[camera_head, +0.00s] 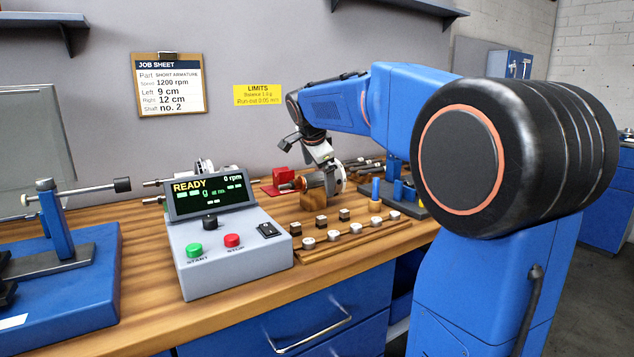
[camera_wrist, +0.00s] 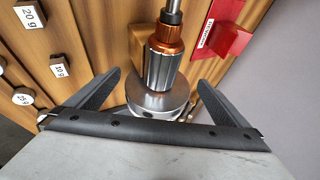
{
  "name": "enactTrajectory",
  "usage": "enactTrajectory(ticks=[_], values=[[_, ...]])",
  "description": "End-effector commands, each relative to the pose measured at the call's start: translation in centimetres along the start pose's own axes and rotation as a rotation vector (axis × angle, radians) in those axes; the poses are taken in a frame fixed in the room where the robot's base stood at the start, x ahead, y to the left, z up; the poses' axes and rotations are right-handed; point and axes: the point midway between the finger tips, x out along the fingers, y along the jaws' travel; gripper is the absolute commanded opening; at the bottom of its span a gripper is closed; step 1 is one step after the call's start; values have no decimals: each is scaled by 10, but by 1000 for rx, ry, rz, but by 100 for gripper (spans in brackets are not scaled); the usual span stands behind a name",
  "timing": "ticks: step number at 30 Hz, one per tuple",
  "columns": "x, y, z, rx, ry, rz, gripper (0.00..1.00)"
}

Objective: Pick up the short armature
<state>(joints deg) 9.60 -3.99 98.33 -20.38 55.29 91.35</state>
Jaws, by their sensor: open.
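An armature with a copper-coloured section and a ridged silver body (camera_wrist: 160,68) lies between my fingers in the wrist view, its thin shaft running to the top edge. A round silver disc (camera_wrist: 150,103) sits at its near end. In the head view this part (camera_head: 312,182) rests on a wooden support at the back of the bench, below my gripper (camera_head: 322,158). In the wrist view my gripper (camera_wrist: 158,80) is open, with one finger on each side of the part. I cannot tell whether a finger touches it. The lower end is hidden behind my gripper.
A red holder (camera_wrist: 226,32) stands close beside the part. Small weights (camera_head: 333,236) sit in rows on a wooden rack in front. A grey console (camera_head: 230,250) with a READY screen is left, near a blue stand (camera_head: 60,230). More shafts (camera_head: 365,161) lie behind.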

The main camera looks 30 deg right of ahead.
Motion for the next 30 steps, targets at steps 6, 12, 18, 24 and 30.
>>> enactTrajectory(ticks=[6, 12, 18, 24, 30], values=[[30, 1, 1, 0, 0, 3, 100], [40, 1, 1, 0, 0, 1, 100], [39, 1, 1, 0, 0, 1, 81], [38, 0, 0, 0, 1, -3, 55], [36, -1, 0, 1, 1, -3, 55]])
